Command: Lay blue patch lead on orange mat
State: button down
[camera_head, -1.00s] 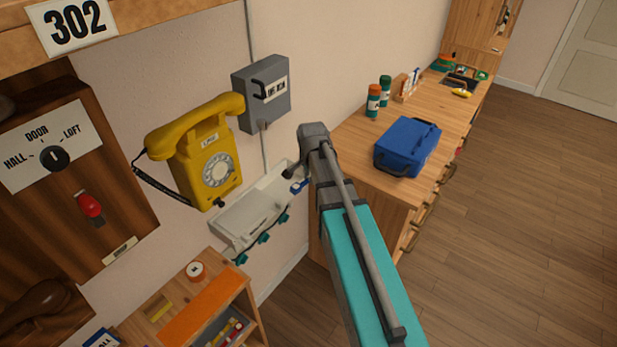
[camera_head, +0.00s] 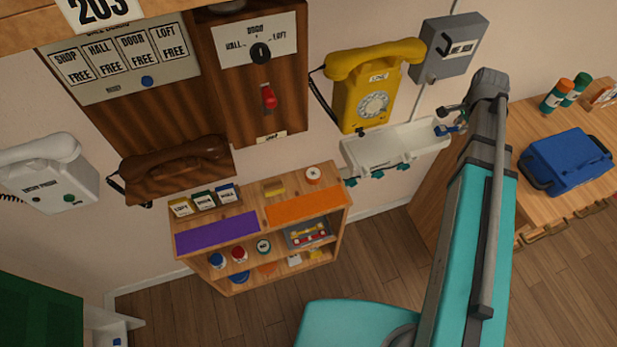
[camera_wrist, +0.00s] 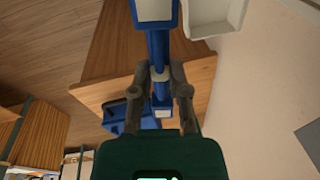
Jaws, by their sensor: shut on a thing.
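The blue patch lead (camera_wrist: 158,45) is between the two fingers of my gripper (camera_wrist: 161,75) in the wrist view, with a pale band at the grip. In the head view, my gripper (camera_head: 450,118) and a bit of the blue lead (camera_head: 458,129) show at the right end of the white wall tray; my arm hides part of them. Whether the lead touches the tray is unclear. The orange mat (camera_head: 305,207) lies bare on the right part of the low wooden shelf's top, left of and below my gripper.
The white tray (camera_head: 385,150) hangs under the yellow phone (camera_head: 365,95). A purple mat (camera_head: 217,233) lies left of the orange one, with small cards and a round tape roll (camera_head: 313,174) behind. A blue case (camera_head: 567,160) stands on the right counter.

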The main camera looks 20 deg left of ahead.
notch_tip(320, 180, up, 6)
jog(key=p, duration=0.5)
jog(key=shift+r, duration=0.15)
jog(key=shift+d, duration=0.1)
